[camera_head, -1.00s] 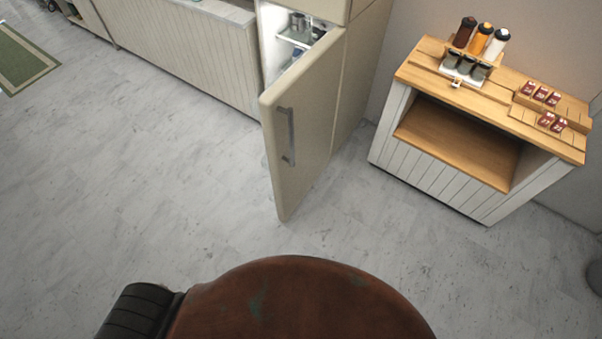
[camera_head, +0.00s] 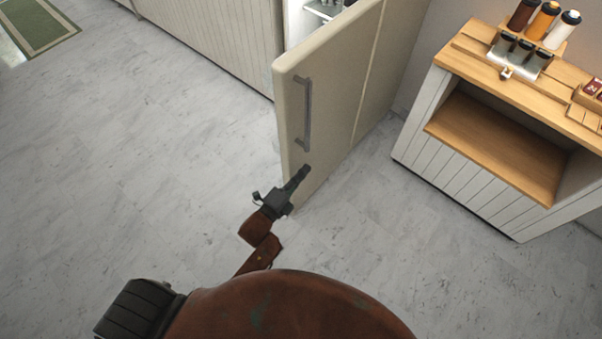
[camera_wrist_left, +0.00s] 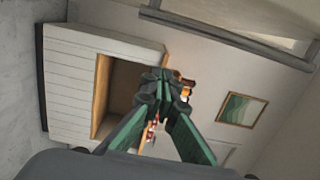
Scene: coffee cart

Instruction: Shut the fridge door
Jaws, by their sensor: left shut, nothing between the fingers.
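The cream fridge door (camera_head: 335,95) stands open in the head view, swung out towards me. Its grey vertical handle (camera_head: 307,115) is on the face turned to me. Part of the lit fridge inside (camera_head: 318,12) shows behind the door's top edge. My left gripper (camera_head: 304,170) is shut and empty, in front of the lower part of the door, just below the handle. I cannot tell whether its tip touches the door. In the left wrist view its fingers (camera_wrist_left: 160,78) are together. The door is not clear in that view. My right gripper is not in view.
A white cart with a wooden top (camera_head: 510,85) stands right of the door, with bottles (camera_head: 545,22) on it; it also shows in the left wrist view (camera_wrist_left: 75,85). Panelled cabinets (camera_head: 215,40) run left of the fridge. The grey floor (camera_head: 130,170) is clear.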

